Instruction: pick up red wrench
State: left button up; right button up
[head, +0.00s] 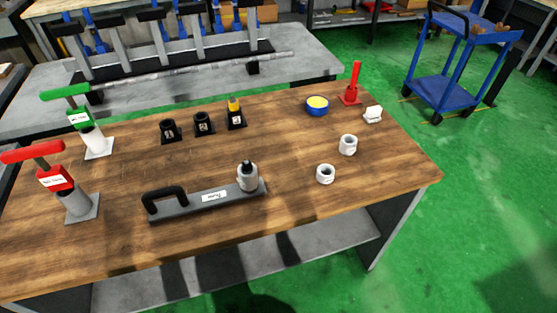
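A red T-shaped tool (54,178), which looks like the red wrench, stands at the left end of the wooden table (300,120). It has a red crossbar handle on top, a dark shaft and a red block with a white label. Its lower part is a grey cylinder on a square grey plate (82,208). A similar tool with a green handle (66,92) stands behind it. Neither of my grippers is in view.
A grey bar with a black handle (165,199) lies mid-table, a cylinder on its right end. Black holders (204,125), a blue bowl (317,107), white rings (326,174) and a small red stand (351,97) are further right. The front right tabletop is clear.

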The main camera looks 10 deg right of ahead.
aim_at(56, 179)
jog(key=u, duration=1.3)
jog(key=i+j+u, duration=0.2)
jog(key=j+u, duration=0.15)
jog(key=i+j+u, duration=0.3)
